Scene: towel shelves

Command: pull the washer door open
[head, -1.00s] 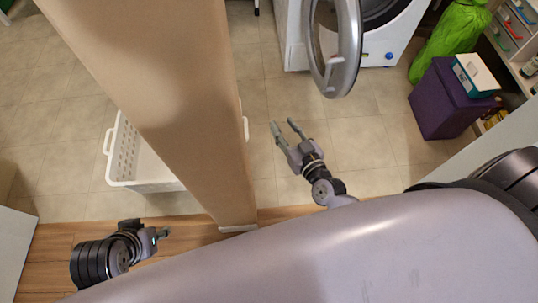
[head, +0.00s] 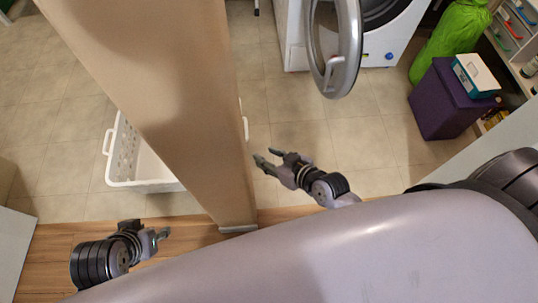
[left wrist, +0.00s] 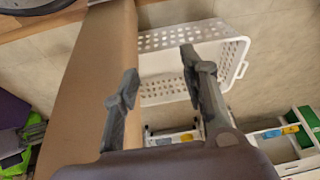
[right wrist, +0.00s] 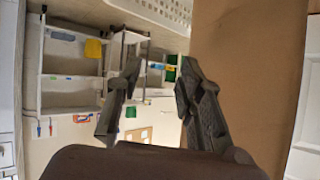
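The washer (head: 388,38) stands at the top of the head view. Its round grey-rimmed door (head: 347,62) hangs wide open, swung out toward me, with a pale handle (head: 331,72) on its rim. My right gripper (head: 263,157) is open and empty, well below and left of the door, apart from it. It also shows open in the right wrist view (right wrist: 158,75). My left gripper (head: 163,235) is at the lower left, far from the washer. In the left wrist view (left wrist: 160,70) its fingers are spread with nothing between them.
A tan pillar or wall end (head: 165,85) stands between my left gripper and the washer. A white laundry basket (head: 125,160) sits on the floor behind it. A purple bin (head: 440,105) and a green bag (head: 452,40) stand right of the washer. The tiled floor before the washer is clear.

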